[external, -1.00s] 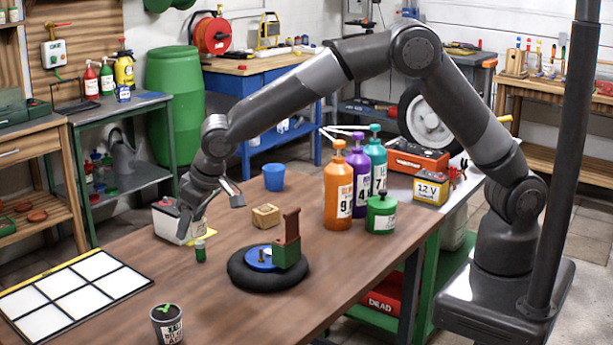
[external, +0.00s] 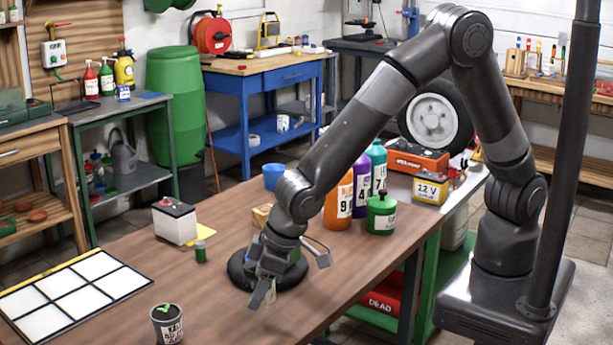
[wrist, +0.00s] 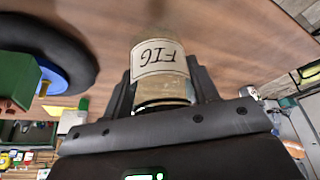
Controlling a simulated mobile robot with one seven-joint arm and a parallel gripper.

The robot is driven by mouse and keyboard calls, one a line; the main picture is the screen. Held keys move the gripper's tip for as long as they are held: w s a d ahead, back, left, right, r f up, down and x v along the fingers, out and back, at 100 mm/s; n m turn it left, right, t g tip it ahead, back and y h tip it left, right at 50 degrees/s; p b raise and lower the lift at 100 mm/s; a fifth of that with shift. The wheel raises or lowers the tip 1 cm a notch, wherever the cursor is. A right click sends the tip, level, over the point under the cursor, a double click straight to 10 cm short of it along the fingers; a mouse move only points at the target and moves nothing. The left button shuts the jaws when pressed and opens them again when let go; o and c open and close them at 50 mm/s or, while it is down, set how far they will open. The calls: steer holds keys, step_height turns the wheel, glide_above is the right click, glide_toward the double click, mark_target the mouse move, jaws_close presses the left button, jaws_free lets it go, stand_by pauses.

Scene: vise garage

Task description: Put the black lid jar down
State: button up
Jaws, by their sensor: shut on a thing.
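In the wrist view a glass jar (wrist: 158,62) with tan contents and a cream label reading "FIG" sits between the fingers of my gripper (wrist: 162,88). A dark band, probably its black lid, shows at the end nearest my palm. My gripper is shut on the jar. In the external view my gripper (external: 262,290) points down over the table (external: 200,310), at the front of the black tyre (external: 238,270). The jar is mostly hidden there by the fingers. I cannot tell whether its bottom touches the table.
Front table is clear.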

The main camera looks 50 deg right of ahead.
steer(key=shift+f, duration=2.1)
steer(key=o, duration=1.1)
steer(key=shift+f, duration=0.15)
steer(key=shift+c, duration=0.2)
steer(key=v, duration=1.2)
